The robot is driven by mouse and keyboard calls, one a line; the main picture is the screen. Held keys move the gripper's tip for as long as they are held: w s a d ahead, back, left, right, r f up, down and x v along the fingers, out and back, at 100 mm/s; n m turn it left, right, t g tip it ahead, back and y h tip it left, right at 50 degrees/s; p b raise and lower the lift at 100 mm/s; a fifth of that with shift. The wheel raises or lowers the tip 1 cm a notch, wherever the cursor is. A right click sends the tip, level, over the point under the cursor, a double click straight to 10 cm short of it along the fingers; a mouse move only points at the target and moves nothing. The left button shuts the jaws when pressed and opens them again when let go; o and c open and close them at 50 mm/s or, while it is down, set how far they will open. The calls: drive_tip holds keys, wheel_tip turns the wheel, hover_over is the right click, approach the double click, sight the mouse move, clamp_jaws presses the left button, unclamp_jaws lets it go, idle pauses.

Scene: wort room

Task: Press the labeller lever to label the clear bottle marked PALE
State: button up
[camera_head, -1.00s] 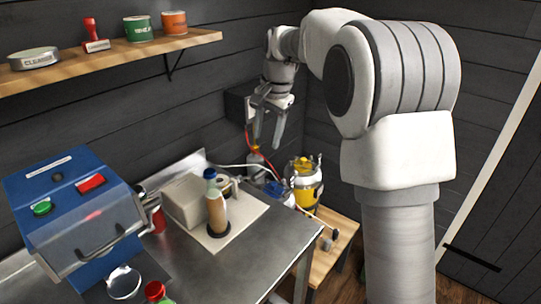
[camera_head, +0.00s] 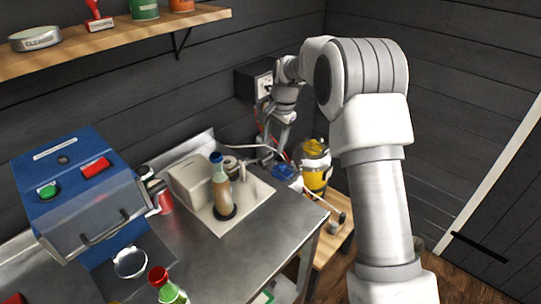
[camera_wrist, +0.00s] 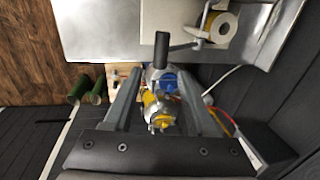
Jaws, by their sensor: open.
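The labeller (camera_head: 190,183) is a cream box on a pale base plate on the steel table. A clear bottle (camera_head: 221,195) with a blue cap and tan contents stands upright in a dark ring on that plate; its marking is not readable. In the wrist view the labeller (camera_wrist: 168,18) is at the top, with a label roll (camera_wrist: 223,25) and a lever with a dark handle (camera_wrist: 162,50). My gripper (camera_head: 272,153) is open and empty, pointing down behind the table's far right corner. In the wrist view my fingertips (camera_wrist: 160,75) show near the handle, apart from it.
A blue machine (camera_head: 80,195) with green and red buttons stands left on the table. A red-capped green bottle (camera_head: 168,288) is in front. Beyond the table's right edge, a yellow-topped device (camera_head: 315,165) and a blue item (camera_head: 286,172) stand near my gripper, with cables around. A shelf (camera_head: 120,40) hangs above left.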

sight(271, 154)
drive_tip(key=f, duration=0.4)
drive_tip(key=w+a+f, duration=0.1)
drive_tip(key=f, duration=0.1)
drive_tip(key=shift+f+p, duration=0.3)
drive_tip(key=shift+f, duration=0.05)
clamp_jaws()
idle(1.1)
